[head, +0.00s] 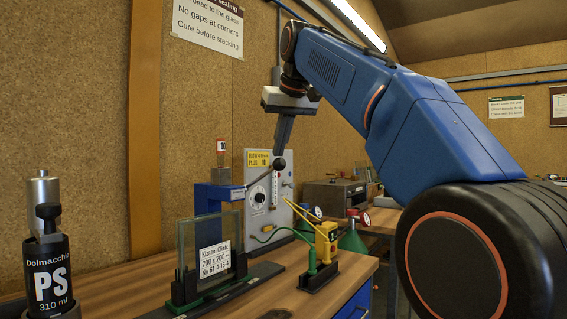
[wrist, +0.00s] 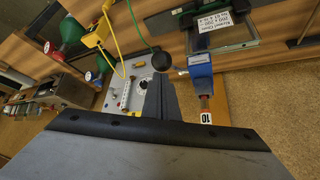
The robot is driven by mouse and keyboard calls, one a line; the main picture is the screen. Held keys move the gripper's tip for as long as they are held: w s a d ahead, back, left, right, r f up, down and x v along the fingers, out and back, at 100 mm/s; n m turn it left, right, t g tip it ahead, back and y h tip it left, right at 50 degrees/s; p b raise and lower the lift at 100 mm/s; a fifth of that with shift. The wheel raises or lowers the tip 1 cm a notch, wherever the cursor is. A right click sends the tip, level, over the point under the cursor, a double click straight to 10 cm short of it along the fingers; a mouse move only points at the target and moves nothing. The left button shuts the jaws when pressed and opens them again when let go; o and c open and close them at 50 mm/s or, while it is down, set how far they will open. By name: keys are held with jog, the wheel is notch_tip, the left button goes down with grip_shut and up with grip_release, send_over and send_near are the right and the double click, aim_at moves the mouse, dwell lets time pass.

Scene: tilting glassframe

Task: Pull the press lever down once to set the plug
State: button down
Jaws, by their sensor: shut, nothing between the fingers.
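The press is a blue post and arm (head: 208,200) behind the glass unit, near the wall. Its lever is a thin rod ending in a black ball knob (head: 279,164), raised and slanting up to the right. In the wrist view the knob (wrist: 162,61) lies just beyond my fingertips, and the blue press (wrist: 201,75) is to its right. My gripper (head: 283,143) is shut and empty, pointing down just above the knob; I cannot tell whether it touches. The upright glass unit (head: 190,250) with a white label stands in a black holder. I cannot make out the plug.
A grey gauge panel (head: 262,200) stands close behind the knob. A black "PS" cartridge (head: 50,270) is at the front left.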

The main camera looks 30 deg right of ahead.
jog(key=shift+f, duration=3.95)
jog(key=shift+r, duration=5.05)
